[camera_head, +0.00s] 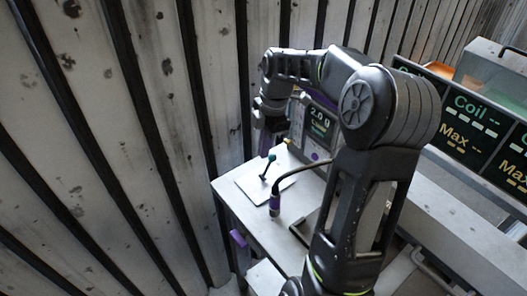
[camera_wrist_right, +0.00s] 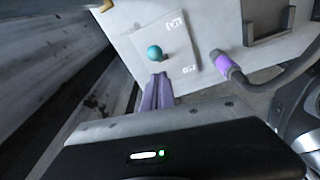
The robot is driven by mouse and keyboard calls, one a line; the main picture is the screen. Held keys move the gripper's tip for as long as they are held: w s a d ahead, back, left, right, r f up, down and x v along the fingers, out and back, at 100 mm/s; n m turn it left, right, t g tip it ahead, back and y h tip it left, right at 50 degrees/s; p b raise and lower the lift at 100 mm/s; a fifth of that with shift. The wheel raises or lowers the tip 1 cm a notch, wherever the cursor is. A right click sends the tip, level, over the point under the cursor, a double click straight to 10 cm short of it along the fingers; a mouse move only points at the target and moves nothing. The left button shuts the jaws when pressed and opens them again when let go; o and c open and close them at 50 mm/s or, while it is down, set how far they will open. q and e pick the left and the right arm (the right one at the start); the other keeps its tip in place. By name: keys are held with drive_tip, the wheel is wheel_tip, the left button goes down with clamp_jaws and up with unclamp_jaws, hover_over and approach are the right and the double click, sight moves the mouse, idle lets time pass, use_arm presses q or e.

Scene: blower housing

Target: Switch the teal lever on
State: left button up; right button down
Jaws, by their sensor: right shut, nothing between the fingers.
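The teal lever (camera_head: 271,158) has a round teal knob on a dark stem and rises from a pale plate (camera_head: 250,186) on the bench. In the right wrist view the teal knob (camera_wrist_right: 154,52) is just beyond the fingertips, over the plate (camera_wrist_right: 182,50), which bears two small white markings. My right gripper (camera_wrist_right: 158,76) has its purple fingers shut with nothing between them. Whether they touch the knob cannot be told. In the head view the right gripper (camera_head: 268,139) hangs just above and behind the lever. My left gripper is not in view.
A purple-collared cable (camera_head: 274,204) stands right of the plate and curves up. A display unit (camera_head: 320,122) stands at the back of the bench. Dark "Coil" and "Max" panels (camera_head: 468,115) are at right. A ribbed wall (camera_head: 110,140) borders the left.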

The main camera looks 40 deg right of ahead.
sight(267, 167)
wheel_tip(267, 167, up, 6)
drive_tip(key=shift+s+d+r+b, duration=0.15)
drive_tip(key=shift+s+d+b, duration=0.1)
drive_tip(key=shift+d+b, duration=0.15)
idle(0.5)
